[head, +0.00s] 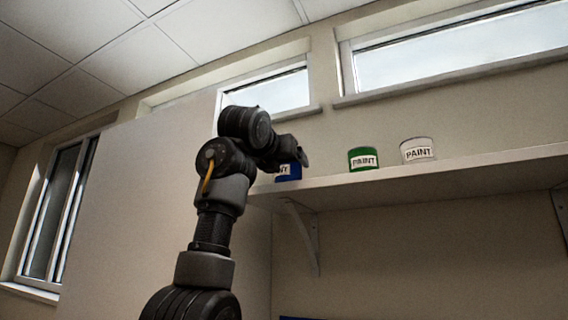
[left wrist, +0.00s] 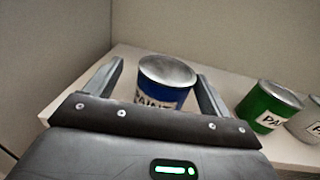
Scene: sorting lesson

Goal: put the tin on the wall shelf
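A blue paint tin (head: 289,174) stands upright on the left end of the wall shelf (head: 440,173). My left gripper (head: 301,153) is over this end of the shelf, and the arm hides part of the blue tin in the head view. In the left wrist view the blue tin (left wrist: 166,82) has a grey lid and a white label, and sits between the fingers of the left gripper (left wrist: 160,72). The fingers are spread, with a gap showing on each side of the tin. My right gripper is in neither view.
A green paint tin (head: 362,159) and a white paint tin (head: 416,150) stand on the shelf to the right of the blue one. A bracket (head: 303,235) holds the shelf from below. The shelf is bare right of the white tin. Windows are above.

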